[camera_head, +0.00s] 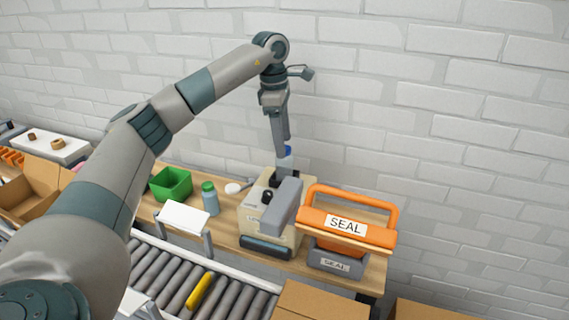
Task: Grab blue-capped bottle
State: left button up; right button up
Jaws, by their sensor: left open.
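The blue-capped bottle (285,162) stands behind the beige machine at the back of the bench, close to the wall. Its blue cap and a pale upper part show; its lower part is hidden by the machine. My left gripper (284,148) points down at the bottle's cap from above, with its fingers overlapping the cap in the picture. It is open, and I cannot tell whether a finger touches the cap. A green-capped bottle (210,199) stands further left on the bench. My right gripper is not in view.
The beige machine (257,222) with a grey arm stands in front of the bottle. An orange SEAL device (347,226) stands to its right. A green bin (171,184) and white sign (183,217) are left. A roller conveyor (213,292) runs in front; the brick wall is behind.

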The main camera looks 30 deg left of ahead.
aim_at(286, 161)
pick_arm(q)
jog(key=shift+d+f, duration=0.1)
jog(key=shift+f, duration=1.05)
jog(key=shift+w+d+f+p, duration=0.1)
jog(key=shift+f+p, duration=0.65)
jog(key=shift+p, duration=0.25)
notch_tip(286, 161, down, 3)
jog(key=shift+w+d+r+p, duration=0.1)
jog(key=shift+d+p, duration=0.05)
jog(key=shift+p, duration=0.55)
jog(key=shift+f, duration=0.4)
jog(key=shift+c, duration=0.3)
jog(key=c, duration=1.1)
